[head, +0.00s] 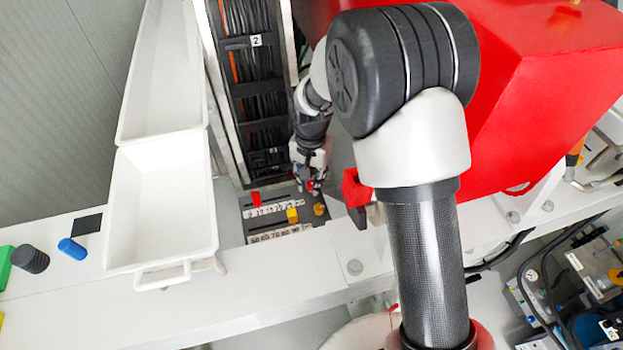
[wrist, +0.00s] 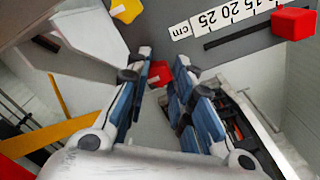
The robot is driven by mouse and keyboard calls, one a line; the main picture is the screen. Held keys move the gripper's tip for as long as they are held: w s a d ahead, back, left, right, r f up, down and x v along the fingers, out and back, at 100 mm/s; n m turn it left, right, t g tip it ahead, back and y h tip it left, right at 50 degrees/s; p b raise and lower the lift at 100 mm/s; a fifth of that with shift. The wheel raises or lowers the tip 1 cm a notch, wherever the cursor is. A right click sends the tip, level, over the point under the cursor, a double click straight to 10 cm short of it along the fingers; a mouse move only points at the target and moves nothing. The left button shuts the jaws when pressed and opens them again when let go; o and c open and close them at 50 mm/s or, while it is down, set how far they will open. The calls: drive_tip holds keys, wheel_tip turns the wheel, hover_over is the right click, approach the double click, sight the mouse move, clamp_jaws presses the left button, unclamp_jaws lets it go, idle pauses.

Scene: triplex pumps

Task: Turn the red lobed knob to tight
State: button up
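My gripper (head: 312,184) points down at the grey panel (head: 232,212), beside the foot of the cable duct. In the wrist view my gripper (wrist: 163,62) has its two blue-grey fingers apart. A small red piece (wrist: 160,73), apparently the red lobed knob, shows between them. A gap shows between it and the right finger; the left finger partly covers it, so I cannot tell whether they touch. Its lobes and its turn position cannot be made out. In the head view only a speck of red shows at the fingertips.
A red block (head: 256,198) and a yellow block (head: 292,215) sit by two white scales on the panel. White bins (head: 165,255) stand left.

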sight(310, 184)
drive_tip(key=o, duration=0.4)
wheel_tip(310, 184, up, 12)
idle(0.7)
drive_tip(key=shift+a, duration=0.1)
